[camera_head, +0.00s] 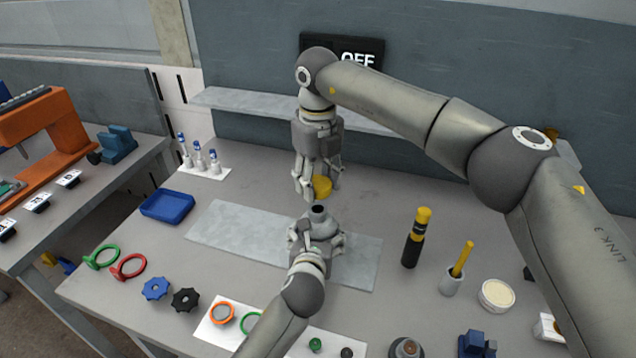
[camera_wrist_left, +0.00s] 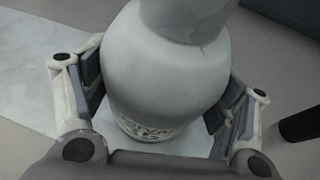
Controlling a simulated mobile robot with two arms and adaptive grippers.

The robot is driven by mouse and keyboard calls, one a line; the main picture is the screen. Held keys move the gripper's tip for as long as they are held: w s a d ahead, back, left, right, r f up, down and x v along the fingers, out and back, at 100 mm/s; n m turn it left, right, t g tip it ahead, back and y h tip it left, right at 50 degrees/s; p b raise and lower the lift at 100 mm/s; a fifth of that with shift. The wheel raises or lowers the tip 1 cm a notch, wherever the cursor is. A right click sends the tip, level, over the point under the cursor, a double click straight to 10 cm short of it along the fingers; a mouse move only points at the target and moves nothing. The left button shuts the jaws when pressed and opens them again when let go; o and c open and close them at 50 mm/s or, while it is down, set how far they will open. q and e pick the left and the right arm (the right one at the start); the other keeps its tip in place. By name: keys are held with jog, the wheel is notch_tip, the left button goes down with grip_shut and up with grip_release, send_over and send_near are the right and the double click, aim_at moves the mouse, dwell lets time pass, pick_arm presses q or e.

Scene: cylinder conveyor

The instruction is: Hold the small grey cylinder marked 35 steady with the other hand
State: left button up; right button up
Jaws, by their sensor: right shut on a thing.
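The small grey cylinder (camera_wrist_left: 170,65) fills the middle of the left wrist view, with a narrower top and a printed label low on its body that I can read only in part. In the head view its dark top (camera_head: 317,209) shows above my left gripper (camera_head: 317,238). The left gripper is open, its fingers on either side of the cylinder; firm contact is not clear. My right gripper (camera_head: 318,188) is above and behind it, pointing down and shut on a yellow thing (camera_head: 322,186), partly hidden by the fingers.
A pale grey mat (camera_head: 215,232) lies under the left gripper. A blue tray (camera_head: 167,206) is at left, with several white tubes behind it. A black and yellow tool (camera_head: 413,240), a cup (camera_head: 452,283) and a white bowl (camera_head: 496,295) stand at right.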

pick_arm(q)
jog(key=o, duration=0.4)
jog(key=shift+s, duration=0.1)
